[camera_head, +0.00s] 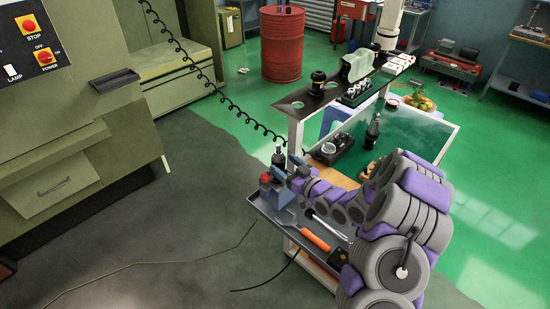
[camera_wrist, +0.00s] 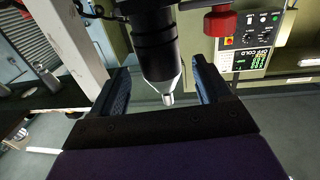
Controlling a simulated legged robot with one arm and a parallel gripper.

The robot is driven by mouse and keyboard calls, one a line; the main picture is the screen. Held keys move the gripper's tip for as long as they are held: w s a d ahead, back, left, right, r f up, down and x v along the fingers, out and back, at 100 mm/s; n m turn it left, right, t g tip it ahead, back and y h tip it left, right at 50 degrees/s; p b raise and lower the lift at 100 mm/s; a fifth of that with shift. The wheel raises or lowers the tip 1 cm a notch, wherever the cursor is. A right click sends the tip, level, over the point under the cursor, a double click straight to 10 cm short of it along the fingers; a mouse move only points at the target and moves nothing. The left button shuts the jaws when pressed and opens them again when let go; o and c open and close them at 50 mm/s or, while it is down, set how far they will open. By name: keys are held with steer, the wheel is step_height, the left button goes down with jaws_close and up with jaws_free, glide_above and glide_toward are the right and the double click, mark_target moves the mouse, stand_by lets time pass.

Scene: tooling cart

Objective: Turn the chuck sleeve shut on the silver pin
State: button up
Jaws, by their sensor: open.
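The chuck shows in the wrist view as a black sleeve (camera_wrist: 155,45) with a silver tapered nose (camera_wrist: 164,78). The short silver pin (camera_wrist: 168,98) sticks out of the nose. My gripper (camera_wrist: 160,68) is open, with one blue-padded finger on each side of the chuck. Gaps show between the fingers and the chuck, so it seems untouched. In the head view my gripper (camera_head: 290,174) is at the cart's far left corner, beside a dark upright piece (camera_head: 279,156) that looks like the chuck. The pin cannot be made out there.
A red knob (camera_wrist: 220,22) is close to the right finger. The cart's lower tray (camera_head: 262,206) holds an orange-handled tool (camera_head: 315,240) and a bright metal tool (camera_head: 325,229). A coiled black cable (camera_head: 238,112) hangs behind.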

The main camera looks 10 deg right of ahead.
mark_target(275, 157)
steer(key=shift+b+x, duration=0.35)
steer(key=shift+x, duration=2.6)
steer(key=c, duration=1)
steer(key=shift+h, duration=0.3)
